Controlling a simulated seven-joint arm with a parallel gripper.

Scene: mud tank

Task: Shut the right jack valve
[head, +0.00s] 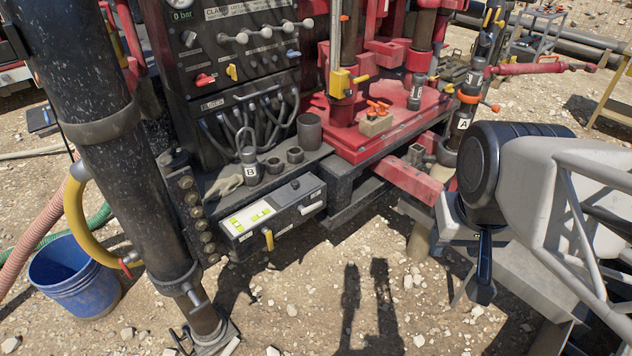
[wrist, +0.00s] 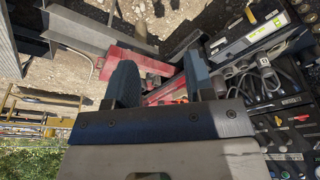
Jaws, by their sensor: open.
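No label naming the right jack valve can be read, so I cannot tell which handle it is. On the black control panel (head: 240,95) are a red lever (head: 205,79), a yellow lever (head: 232,72) and a blue lever (head: 293,53). A yellow handle (head: 267,240) hangs on the front of the low grey box (head: 285,205); it also shows at the top of the wrist view (wrist: 250,13). My gripper (head: 482,280) is at the right, well apart from the panel and box. In the wrist view its two fingers (wrist: 158,60) are apart, with nothing held.
A thick black post (head: 85,110) stands at the left, by a blue bucket (head: 75,275). A red rig base (head: 375,130) with orange-handled valves (head: 378,108) stands behind. A red beam (head: 410,180) juts out near my arm. Open gravel lies in front of the box.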

